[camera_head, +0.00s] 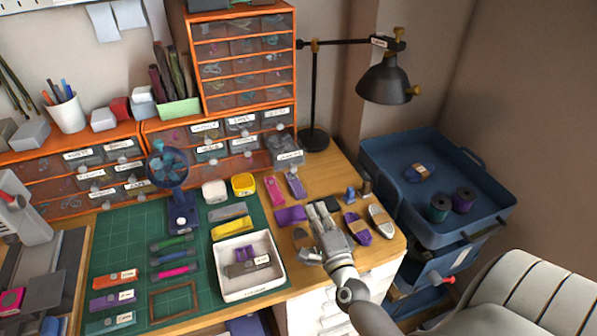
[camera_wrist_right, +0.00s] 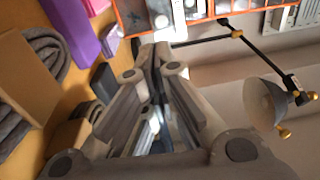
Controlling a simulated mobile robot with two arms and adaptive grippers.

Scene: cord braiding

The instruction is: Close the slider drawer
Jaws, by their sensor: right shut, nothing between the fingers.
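A cabinet of small clear drawers with orange frames (camera_head: 143,128) stands along the back of the table. One labelled drawer (camera_head: 287,158) at its lower right sticks out from the front; the label is too small to read, so I cannot tell for sure that it is the slider drawer. My right gripper (camera_head: 319,208) is shut and empty over the table's right part, in front of and to the right of that drawer, apart from it. The fingers also show in the wrist view (camera_wrist_right: 157,55), with part of the cabinet (camera_wrist_right: 180,28) beyond. My left gripper is out of view.
Pink and purple pieces (camera_head: 275,190) lie between my right gripper and the cabinet. Cord bundles (camera_head: 357,228) lie to its right. A white tray (camera_head: 281,270) and a blue fan (camera_head: 180,220) are to its left. A black lamp (camera_head: 385,85) rises behind.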

